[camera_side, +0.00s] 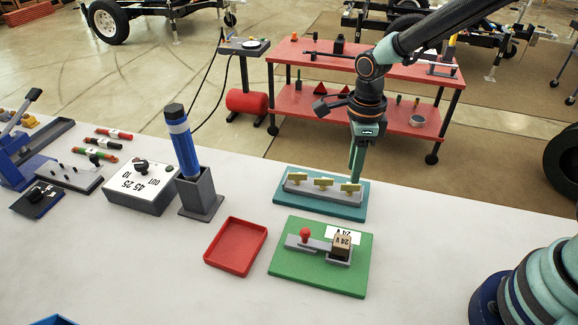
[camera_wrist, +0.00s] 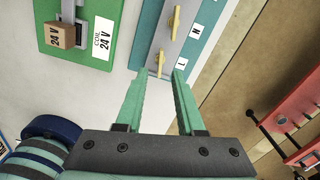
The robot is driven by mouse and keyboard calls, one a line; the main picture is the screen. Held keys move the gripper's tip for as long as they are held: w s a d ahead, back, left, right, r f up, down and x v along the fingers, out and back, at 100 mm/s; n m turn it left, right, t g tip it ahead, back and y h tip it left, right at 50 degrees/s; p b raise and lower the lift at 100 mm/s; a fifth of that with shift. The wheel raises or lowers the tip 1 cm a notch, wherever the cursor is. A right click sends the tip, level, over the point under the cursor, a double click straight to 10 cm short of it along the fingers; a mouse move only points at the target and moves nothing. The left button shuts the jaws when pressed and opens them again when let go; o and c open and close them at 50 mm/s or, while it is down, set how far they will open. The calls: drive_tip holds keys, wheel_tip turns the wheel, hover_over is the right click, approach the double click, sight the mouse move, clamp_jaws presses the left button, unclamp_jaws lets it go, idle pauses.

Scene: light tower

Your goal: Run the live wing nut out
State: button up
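Three yellow wing nuts sit in a row on a grey terminal strip (camera_side: 310,194) on a teal board (camera_side: 290,201). In the wrist view, the wing nut beside the label L (camera_wrist: 161,64) lies just past my fingertips, roughly centred between them. Another wing nut (camera_wrist: 175,22) is beside the label N (camera_wrist: 195,32). In the side view, my gripper (camera_side: 355,178) points down over the right end of the row, at the rightmost wing nut (camera_side: 350,187). In the wrist view, my gripper (camera_wrist: 160,76) is open and empty. Whether a finger touches the nut cannot be told.
A green board (camera_side: 285,262) with a 24 V block (camera_side: 342,245) and a red knob (camera_side: 305,234) lies in front. A red tray (camera_side: 235,246) is beside it. A blue cylinder in a grey holder (camera_side: 197,190) stands left. Bare table lies right of the boards.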

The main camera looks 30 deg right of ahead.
sight(350, 189)
drive_tip(key=shift+f, duration=2.2)
clamp_jaws()
